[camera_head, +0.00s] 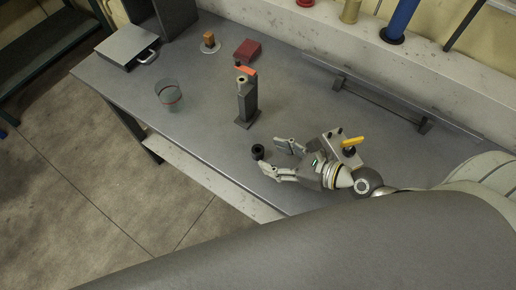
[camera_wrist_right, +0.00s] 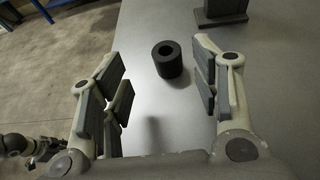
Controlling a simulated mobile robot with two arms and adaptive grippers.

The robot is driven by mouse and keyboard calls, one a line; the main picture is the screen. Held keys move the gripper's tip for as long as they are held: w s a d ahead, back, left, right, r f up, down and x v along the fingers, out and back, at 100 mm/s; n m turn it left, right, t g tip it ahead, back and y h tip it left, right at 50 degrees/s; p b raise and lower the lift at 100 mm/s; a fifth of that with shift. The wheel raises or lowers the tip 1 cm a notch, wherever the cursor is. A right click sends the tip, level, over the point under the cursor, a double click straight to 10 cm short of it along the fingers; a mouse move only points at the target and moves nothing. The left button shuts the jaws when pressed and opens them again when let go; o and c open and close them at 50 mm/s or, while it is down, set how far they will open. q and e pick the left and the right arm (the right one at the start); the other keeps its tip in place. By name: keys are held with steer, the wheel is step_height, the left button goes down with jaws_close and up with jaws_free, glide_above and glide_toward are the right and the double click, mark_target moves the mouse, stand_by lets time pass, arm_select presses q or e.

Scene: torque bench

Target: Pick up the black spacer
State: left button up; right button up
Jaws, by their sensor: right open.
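The black spacer (camera_head: 258,151) is a short dark ring standing on the grey bench near its front edge in the head view. In the right wrist view the spacer (camera_wrist_right: 167,59) stands upright with its hole facing up, a little beyond the fingertips and between their lines. My right gripper (camera_head: 271,158) is open and empty, low over the bench, just to the right of the spacer. Its two spread fingers also show in the right wrist view (camera_wrist_right: 164,85). No contact with the spacer shows. My left gripper is not in view.
A grey post stand (camera_head: 246,105) with an orange top rises behind the spacer. A clear cup (camera_head: 168,96), a dark red block (camera_head: 247,50) and a small orange-brown piece (camera_head: 209,42) stand farther off. A low rail (camera_head: 380,102) runs along the back.

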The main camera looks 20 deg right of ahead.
mark_target(260, 150)
steer(key=shift+w+a+f, duration=0.1)
steer(key=shift+w+a, duration=0.15)
steer(key=shift+w, duration=0.05)
steer(key=x, duration=0.4)
steer(key=shift+w+d+f+p, duration=0.15)
steer(key=shift+w+d+p, duration=0.1)
steer(key=shift+d+p, duration=0.1)
steer(key=shift+w+a+f, duration=0.1)
steer(key=shift+a, duration=0.1)
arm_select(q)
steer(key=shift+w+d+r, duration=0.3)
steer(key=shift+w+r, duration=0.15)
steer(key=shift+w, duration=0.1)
arm_select(e)
steer(key=shift+c, duration=0.2)
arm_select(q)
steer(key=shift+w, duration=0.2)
arm_select(e)
steer(key=c, duration=1.2)
